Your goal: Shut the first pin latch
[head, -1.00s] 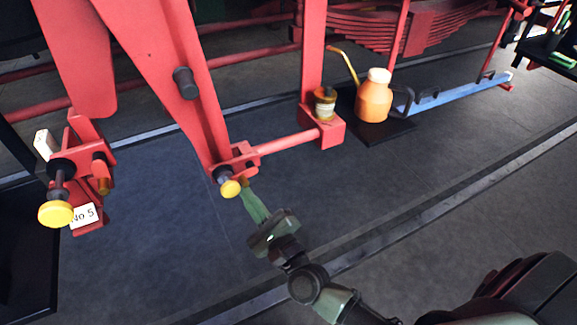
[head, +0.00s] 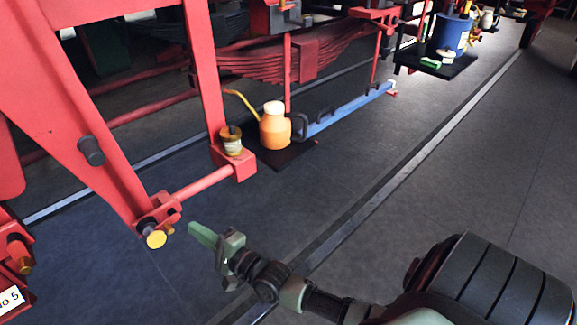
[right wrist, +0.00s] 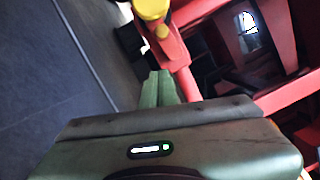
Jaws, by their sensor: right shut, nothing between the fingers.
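A pin latch with a yellow knob (head: 156,239) sits on a red bracket at the lower end of the slanted red arm (head: 85,130). The knob also shows at the top of the right wrist view (right wrist: 152,8). My right gripper (head: 191,227), with green fingers, is shut and empty just right of the knob, with a small gap in the head view. Its fingertips (right wrist: 160,74) point toward the bracket. Part of a second red bracket (head: 14,248) with a "No 5" tag (head: 10,299) is at the left edge. My left gripper is not in view.
A red rod (head: 203,184) runs from the latch bracket to a red block with a small jar (head: 231,140). The floor to the right is clear.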

